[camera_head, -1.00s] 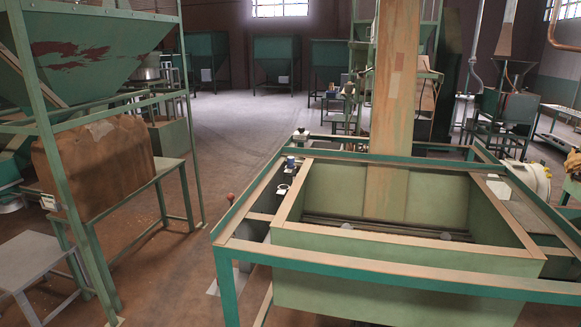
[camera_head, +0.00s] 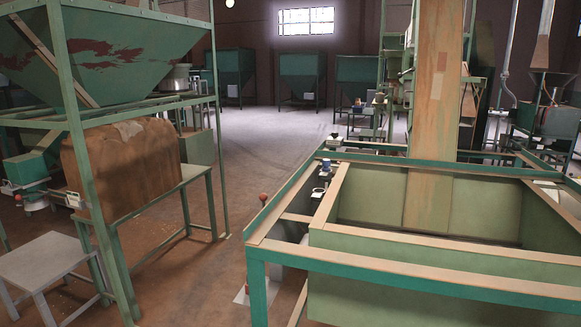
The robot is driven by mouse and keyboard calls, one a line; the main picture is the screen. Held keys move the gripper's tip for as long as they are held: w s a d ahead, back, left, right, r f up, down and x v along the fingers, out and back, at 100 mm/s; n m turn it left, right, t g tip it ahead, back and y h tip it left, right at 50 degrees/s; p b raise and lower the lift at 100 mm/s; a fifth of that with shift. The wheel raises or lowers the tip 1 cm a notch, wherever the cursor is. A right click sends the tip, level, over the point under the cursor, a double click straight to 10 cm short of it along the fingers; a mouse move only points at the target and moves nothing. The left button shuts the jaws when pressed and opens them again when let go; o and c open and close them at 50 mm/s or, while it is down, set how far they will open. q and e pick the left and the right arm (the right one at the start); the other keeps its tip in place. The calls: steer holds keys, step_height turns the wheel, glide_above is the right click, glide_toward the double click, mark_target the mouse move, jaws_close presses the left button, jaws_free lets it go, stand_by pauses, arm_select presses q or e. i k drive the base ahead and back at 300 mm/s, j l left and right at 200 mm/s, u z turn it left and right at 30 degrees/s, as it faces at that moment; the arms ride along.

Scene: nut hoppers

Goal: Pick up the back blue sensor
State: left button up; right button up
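A small blue sensor (camera_head: 326,165) with a pale base sits on the left side of the green hopper frame, toward its far corner. It is small in the view, and its details are hard to tell. A white ring-shaped part (camera_head: 318,191) with something dark by it sits nearer on the same side. I cannot tell whether this is a second sensor. Neither of my grippers shows in the head view.
The large green hopper (camera_head: 420,245) fills the lower right, with a wooden chute (camera_head: 432,130) rising from it. A brown sack (camera_head: 122,165) on a table and a grey stool (camera_head: 45,262) stand left. Floor between is clear.

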mark_target(326, 162)
steer(key=i+j+u, duration=0.25)
steer(key=u, duration=0.15)
steer(key=i+j+u, duration=0.25)
steer(key=u, duration=0.15)
steer(key=i+u, duration=0.8)
steer(key=i+j+z, duration=0.1)
steer(key=i+z, duration=0.15)
steer(key=i, duration=0.25)
steer(key=i+j+z, duration=0.2)
steer(key=i, duration=0.3)
steer(key=i+z, duration=0.15)
steer(key=z, duration=0.3)
steer(key=i+z, duration=0.15)
steer(key=z, duration=0.3)
steer(key=i+z, duration=0.15)
steer(key=z, duration=0.3)
steer(key=i+j+z, duration=0.15)
steer(key=z, duration=0.3)
steer(key=i+j+z, duration=0.1)
steer(key=z, duration=0.35)
steer(key=i+j+z, duration=0.15)
steer(key=z, duration=0.3)
steer(key=i+j+z, duration=0.2)
steer(key=z, duration=0.3)
steer(key=j+z, duration=0.2)
steer(key=z, duration=0.25)
steer(key=i, duration=0.05)
